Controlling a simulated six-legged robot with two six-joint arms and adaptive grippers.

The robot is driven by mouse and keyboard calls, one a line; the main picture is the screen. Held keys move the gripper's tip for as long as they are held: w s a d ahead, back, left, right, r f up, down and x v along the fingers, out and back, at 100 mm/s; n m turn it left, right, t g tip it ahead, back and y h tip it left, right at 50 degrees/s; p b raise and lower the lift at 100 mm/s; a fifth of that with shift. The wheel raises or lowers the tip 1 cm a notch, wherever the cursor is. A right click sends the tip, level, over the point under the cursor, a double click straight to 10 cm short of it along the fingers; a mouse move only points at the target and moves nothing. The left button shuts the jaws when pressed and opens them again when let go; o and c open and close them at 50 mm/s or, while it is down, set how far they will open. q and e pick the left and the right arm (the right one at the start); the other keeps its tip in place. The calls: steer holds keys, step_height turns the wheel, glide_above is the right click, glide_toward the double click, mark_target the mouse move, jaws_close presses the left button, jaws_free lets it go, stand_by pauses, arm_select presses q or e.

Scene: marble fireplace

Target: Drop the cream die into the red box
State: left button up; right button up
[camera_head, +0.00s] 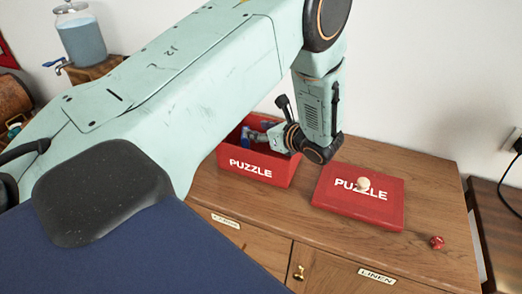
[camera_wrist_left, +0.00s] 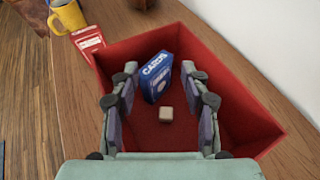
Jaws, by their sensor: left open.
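The open red box (camera_head: 264,172) with a PUZZLE label stands on the wooden cabinet. In the left wrist view its red walls (camera_wrist_left: 232,101) surround a small cream die (camera_wrist_left: 166,115), which appears to be on the box floor. The die is hidden in the head view. My right gripper is not in view.
A blue CARDS pack (camera_wrist_left: 160,75) stands tilted inside the box. A red PUZZLE lid (camera_head: 335,205) lies to the right with a small cream round thing (camera_head: 363,184) on it. A red die (camera_head: 437,242) lies near the cabinet's right end.

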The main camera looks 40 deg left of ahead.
arm_select(q)
steer(key=shift+s+d+r, duration=0.1)
steer(key=v, duration=0.7)
steer(key=shift+d, duration=0.2)
steer(key=shift+d+r, duration=0.1)
steer(key=shift+d, duration=0.05)
steer(key=shift+s, duration=0.1)
stand_by(0.4)
